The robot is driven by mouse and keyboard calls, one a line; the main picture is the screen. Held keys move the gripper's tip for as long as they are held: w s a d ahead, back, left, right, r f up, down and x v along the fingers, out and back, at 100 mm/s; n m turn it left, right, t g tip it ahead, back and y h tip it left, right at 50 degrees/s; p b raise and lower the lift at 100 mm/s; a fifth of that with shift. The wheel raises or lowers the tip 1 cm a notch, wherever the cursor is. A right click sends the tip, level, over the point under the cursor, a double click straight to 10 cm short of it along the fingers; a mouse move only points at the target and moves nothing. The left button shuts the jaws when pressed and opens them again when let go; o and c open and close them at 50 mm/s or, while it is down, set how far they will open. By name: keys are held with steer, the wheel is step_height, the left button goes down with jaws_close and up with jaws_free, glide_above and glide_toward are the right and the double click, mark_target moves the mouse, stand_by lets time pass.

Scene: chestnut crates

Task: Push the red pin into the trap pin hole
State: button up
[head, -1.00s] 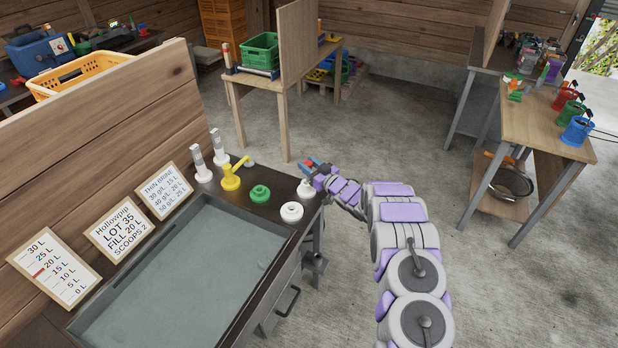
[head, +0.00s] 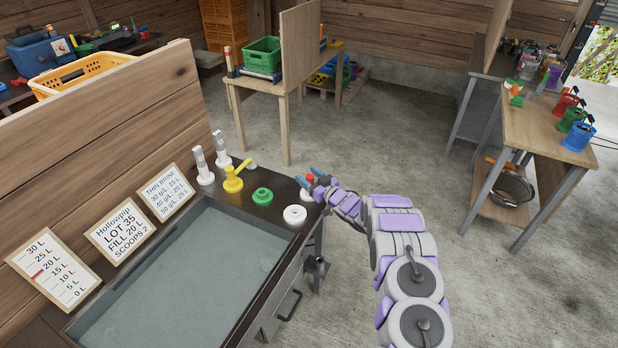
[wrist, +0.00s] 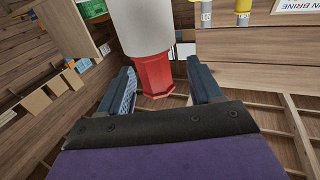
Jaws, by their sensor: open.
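The red pin (head: 310,178) is at the far right corner of the dark bench top, between the blue fingers of my gripper (head: 311,177). In the wrist view the red, faceted pin (wrist: 153,76) meets a thick white cylinder (wrist: 146,25) above it in the picture. My gripper (wrist: 165,88) is open, with one finger on each side of the red part. A gap shows on the right side; contact on the left is unclear. I cannot make out the trap pin hole.
A white ring (head: 295,214), a green knob (head: 262,196) and a yellow valve (head: 233,180) stand along the bench edge beside the grey basin (head: 180,270). Drawers with handles are below. Open concrete floor lies to the right.

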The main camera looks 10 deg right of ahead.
steer(key=shift+f, duration=0.2)
steer(key=shift+s+d, duration=0.2)
steer(key=shift+d, duration=0.15)
steer(key=p+v, duration=0.4)
steer(key=v, duration=1.3)
steer(key=w+d+r+m+g+h, duration=0.1)
steer(key=w+d+r+g+h, duration=0.2)
steer(key=d+r+h, duration=0.5)
steer(key=s+a+r+m+g+h, duration=0.1)
steer(key=s+r+m+g+h, duration=0.25)
steer(key=s+r, duration=0.65)
steer(key=s+a+r+g, duration=0.3)
steer(key=s+a, duration=0.2)
steer(key=s, duration=0.9)
steer(key=s+a+r+m+g+y, duration=0.1)
steer(key=s+a+g, duration=0.3)
steer(key=s, duration=1.1)
steer(key=s+a+r+m+g+y, duration=0.1)
steer(key=s+a+r+g, duration=0.2)
steer(key=s+a, duration=0.4)
steer(key=s+r, duration=0.1)
steer(key=s, duration=0.7)
steer(key=shift+s+a+r, duration=0.2)
steer(key=shift+r, duration=0.15)
